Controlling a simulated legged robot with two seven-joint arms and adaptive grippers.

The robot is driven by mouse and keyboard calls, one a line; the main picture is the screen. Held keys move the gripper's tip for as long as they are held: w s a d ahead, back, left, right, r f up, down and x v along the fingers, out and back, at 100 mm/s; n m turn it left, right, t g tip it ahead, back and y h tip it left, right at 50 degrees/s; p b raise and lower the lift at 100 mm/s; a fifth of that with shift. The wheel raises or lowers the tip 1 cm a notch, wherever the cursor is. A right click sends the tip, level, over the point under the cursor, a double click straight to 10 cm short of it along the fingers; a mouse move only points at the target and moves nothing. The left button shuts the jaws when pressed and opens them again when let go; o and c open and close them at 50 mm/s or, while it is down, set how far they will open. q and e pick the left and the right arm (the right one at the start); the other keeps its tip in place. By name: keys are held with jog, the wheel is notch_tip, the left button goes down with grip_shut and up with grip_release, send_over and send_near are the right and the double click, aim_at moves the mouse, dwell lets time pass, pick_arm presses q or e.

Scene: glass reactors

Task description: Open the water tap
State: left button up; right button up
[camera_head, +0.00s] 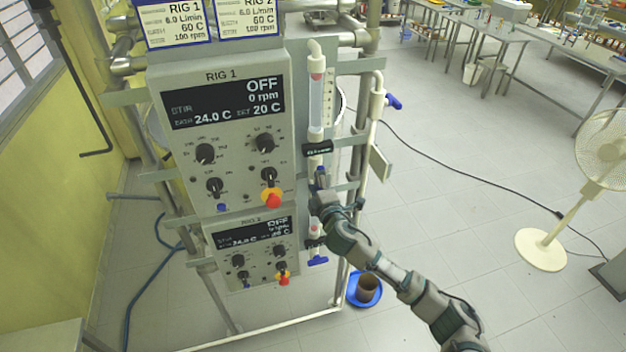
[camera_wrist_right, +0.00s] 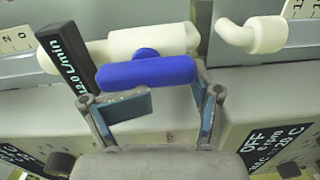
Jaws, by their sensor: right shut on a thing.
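A blue bar-shaped tap handle (camera_wrist_right: 148,72) sits on a white pipe fitting (camera_wrist_right: 165,38) in the right wrist view. It lies roughly along the fitting, between the two fingers of my right gripper (camera_wrist_right: 155,92), which is shut on it. In the head view my right gripper (camera_head: 320,180) is at the clear flow tube's lower end, beside the RIG 1 panel (camera_head: 176,155), and mostly hides this handle. My left gripper is not in view.
A lower blue tap (camera_head: 318,261) hangs beside the second panel (camera_head: 222,262). Another blue tap (camera_head: 393,102) is on the right pipe. A brown pot in a blue dish (camera_head: 376,299) stands on the floor. A fan (camera_head: 540,248) stands at the right. Open floor lies between.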

jog(key=shift+w+d+r, duration=0.1)
jog(key=shift+d+r, duration=0.05)
jog(key=shift+r, duration=0.3)
jog(key=shift+w+d+r, duration=0.1)
jog(key=shift+r, duration=0.3)
jog(key=o, duration=1.4)
jog(key=shift+d, duration=0.1)
jog(key=shift+s, duration=0.1)
jog(key=shift+s+d, duration=0.15)
jog(key=v, duration=0.7)
jog(key=f+v, duration=0.1)
jog(key=v, duration=0.3)
jog(key=shift+s, duration=0.3)
